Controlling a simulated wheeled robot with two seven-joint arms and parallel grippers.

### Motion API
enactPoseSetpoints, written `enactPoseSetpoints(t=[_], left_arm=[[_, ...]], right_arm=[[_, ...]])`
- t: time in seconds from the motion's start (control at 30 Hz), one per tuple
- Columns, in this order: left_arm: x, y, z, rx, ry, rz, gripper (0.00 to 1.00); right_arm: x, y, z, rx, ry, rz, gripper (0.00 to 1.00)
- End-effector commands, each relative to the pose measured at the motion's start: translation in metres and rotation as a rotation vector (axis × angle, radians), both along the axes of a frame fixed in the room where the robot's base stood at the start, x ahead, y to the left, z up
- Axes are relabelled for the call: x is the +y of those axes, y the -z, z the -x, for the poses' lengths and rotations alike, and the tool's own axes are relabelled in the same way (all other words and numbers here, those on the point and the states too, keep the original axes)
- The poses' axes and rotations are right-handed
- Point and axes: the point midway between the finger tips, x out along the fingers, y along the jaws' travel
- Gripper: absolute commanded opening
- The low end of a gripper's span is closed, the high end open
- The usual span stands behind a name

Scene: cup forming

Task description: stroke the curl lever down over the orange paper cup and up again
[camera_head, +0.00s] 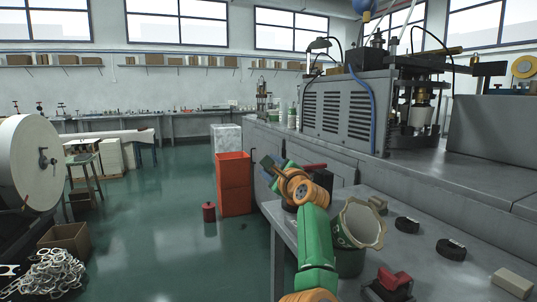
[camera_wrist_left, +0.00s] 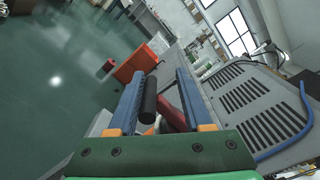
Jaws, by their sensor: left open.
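My left gripper (camera_head: 272,168) is at the end of the green and orange arm, near the bench's left end. In the left wrist view it is open (camera_wrist_left: 160,85), with one blue finger on each side. A black cylindrical grip (camera_wrist_left: 150,97) shows between the fingers, apparently of the lever; I cannot tell whether they touch it. A red part (camera_wrist_left: 171,112) lies beside the grip. In the head view a red bar (camera_head: 313,166) shows just right of the gripper, above a dark block (camera_head: 323,180). I cannot make out the orange paper cup. My right gripper is out of view.
Black round pieces (camera_head: 407,224) and a red-topped device (camera_head: 393,280) lie nearby. A grey vented machine (camera_head: 345,108) stands behind.

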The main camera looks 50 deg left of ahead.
Motion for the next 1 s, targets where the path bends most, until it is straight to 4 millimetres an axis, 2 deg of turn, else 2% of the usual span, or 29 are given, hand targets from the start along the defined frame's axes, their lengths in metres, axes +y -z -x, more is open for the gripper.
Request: enactPoseSetpoints(t=[0.07, 0.17, 0.33, 0.4, 0.63, 0.77, 1.0], left_arm=[[0.000, -0.021, -0.001, -0.002, 0.002, -0.002, 0.50], [-0.015, -0.036, 0.011, -0.009, 0.003, 0.000, 0.50], [-0.042, -0.078, 0.035, -0.008, 0.004, -0.001, 0.50], [-0.059, -0.082, 0.050, -0.008, 0.005, 0.000, 0.50], [-0.097, -0.109, 0.083, -0.002, 0.003, -0.001, 0.50], [-0.105, -0.114, 0.091, 0.000, 0.002, -0.001, 0.50], [-0.106, -0.115, 0.092, 0.001, 0.001, -0.001, 0.50]], right_arm=[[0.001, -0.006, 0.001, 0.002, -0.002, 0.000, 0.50], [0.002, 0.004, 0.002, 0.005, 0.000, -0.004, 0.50], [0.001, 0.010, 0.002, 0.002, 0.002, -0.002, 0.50], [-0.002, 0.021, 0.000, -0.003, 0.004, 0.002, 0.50], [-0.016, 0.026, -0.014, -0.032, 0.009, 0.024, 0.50], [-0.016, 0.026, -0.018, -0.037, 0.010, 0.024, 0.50], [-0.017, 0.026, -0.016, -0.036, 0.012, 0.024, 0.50]])
